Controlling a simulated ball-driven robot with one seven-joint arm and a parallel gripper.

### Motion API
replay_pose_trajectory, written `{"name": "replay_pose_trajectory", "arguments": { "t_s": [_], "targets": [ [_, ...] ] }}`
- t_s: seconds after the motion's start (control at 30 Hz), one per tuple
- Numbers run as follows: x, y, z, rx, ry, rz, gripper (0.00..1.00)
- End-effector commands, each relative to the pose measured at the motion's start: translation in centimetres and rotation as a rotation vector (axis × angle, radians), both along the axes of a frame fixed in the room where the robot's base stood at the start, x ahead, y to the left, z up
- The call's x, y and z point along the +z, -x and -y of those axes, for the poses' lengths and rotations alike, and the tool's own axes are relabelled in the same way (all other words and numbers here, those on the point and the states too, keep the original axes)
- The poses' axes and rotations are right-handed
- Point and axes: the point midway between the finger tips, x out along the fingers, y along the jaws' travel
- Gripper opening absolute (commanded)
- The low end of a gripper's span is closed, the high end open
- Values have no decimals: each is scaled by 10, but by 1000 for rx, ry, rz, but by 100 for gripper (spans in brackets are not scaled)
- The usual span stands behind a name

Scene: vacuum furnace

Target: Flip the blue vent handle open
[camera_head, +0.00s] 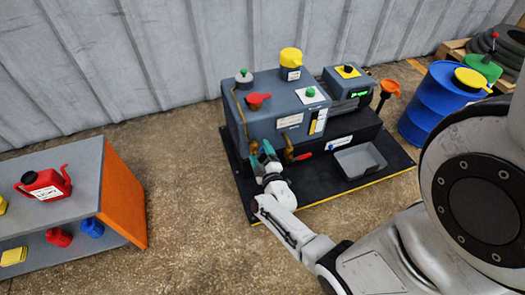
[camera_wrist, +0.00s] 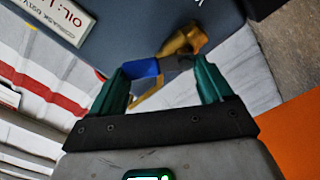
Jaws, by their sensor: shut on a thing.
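The blue vent handle (camera_wrist: 141,68) shows in the wrist view against the inner side of the left fingertip. It joins a brass valve body (camera_wrist: 184,40) on the side of the grey machine. My gripper (camera_wrist: 165,76) has two teal fingers, one on each side of the handle and the dark part next to it, and is shut on them. In the head view my gripper (camera_head: 262,160) is at the lower front of the grey unit (camera_head: 270,115), by its brass fittings. There the fingers hide the blue handle.
A second brass valve with a red handle (camera_head: 304,156) is just right of my gripper. A grey tray (camera_head: 360,160) lies on the black base. A blue drum (camera_head: 432,105) stands at right. A bench with an orange side (camera_head: 124,195) is at left, with open floor between.

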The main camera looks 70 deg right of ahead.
Motion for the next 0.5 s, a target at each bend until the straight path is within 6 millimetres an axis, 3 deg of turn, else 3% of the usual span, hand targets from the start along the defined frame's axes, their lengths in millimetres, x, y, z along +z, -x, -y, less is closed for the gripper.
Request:
{"name": "replay_pose_trajectory", "arguments": {
  "t_s": [0.5],
  "targets": [
    [1,-11,-10,4,283,-333,49]
  ]
}}
